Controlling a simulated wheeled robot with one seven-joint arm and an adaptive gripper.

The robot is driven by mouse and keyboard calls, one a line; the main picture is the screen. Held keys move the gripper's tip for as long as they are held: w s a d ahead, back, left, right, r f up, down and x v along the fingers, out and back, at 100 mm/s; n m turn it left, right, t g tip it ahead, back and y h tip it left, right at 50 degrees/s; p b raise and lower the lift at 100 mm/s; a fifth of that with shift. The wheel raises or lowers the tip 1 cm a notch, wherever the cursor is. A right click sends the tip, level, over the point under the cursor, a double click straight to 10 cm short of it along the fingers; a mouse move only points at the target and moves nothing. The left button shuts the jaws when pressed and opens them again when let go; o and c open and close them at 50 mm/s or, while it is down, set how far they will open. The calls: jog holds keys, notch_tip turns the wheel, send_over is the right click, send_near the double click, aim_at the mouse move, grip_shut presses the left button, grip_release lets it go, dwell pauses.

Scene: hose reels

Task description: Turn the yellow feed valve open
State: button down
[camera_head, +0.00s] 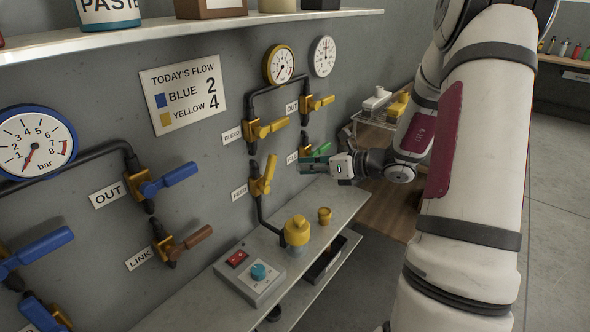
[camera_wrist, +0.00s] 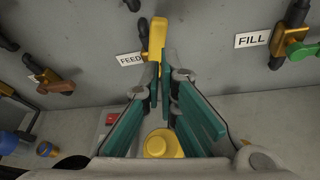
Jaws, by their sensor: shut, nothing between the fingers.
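The yellow feed valve (camera_head: 263,178) is on the wall beside the FEED label (camera_head: 239,192). Its lever stands nearly upright, leaning slightly right at the top. In the wrist view the feed valve's lever (camera_wrist: 157,38) is at top centre, just beyond my fingertips, its lower end partly hidden by them. My gripper (camera_head: 303,166) has teal finger pads and is right of the feed valve in the head view, apparently short of it. In the wrist view my gripper (camera_wrist: 161,84) is shut and empty, pointing towards the lever's lower part.
The fill valve with a green lever (camera_head: 320,151) is close behind my gripper. The bleed valve (camera_head: 265,130) is above the feed valve. A yellow-topped fitting (camera_head: 297,230) and a control box (camera_head: 250,273) stand on the shelf below. Free space lies in front of the wall.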

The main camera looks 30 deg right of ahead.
aim_at(275, 166)
jog(key=w+d+f+n+t+y+b, duration=0.3)
jog(key=d+f+n+b, duration=0.6)
jog(key=n, duration=0.9)
jog(key=w+a+r+b, duration=0.1)
jog(key=w+a+r, duration=0.2)
jog(key=w+a, duration=0.3)
jog(key=shift+a+t+b, duration=0.3)
jog(key=shift+a+b, duration=0.05)
jog(key=shift+a, duration=1.7)
jog(key=shift+r, duration=0.1)
jog(key=a+r+n+b, duration=0.1)
jog(key=n, duration=0.1)
jog(key=a+r+n+g+b, duration=0.1)
jog(key=n, duration=0.1)
jog(key=shift+s+a+r+n, duration=0.1)
jog(key=shift+s+n, duration=0.2)
jog(key=shift+s, duration=0.1)
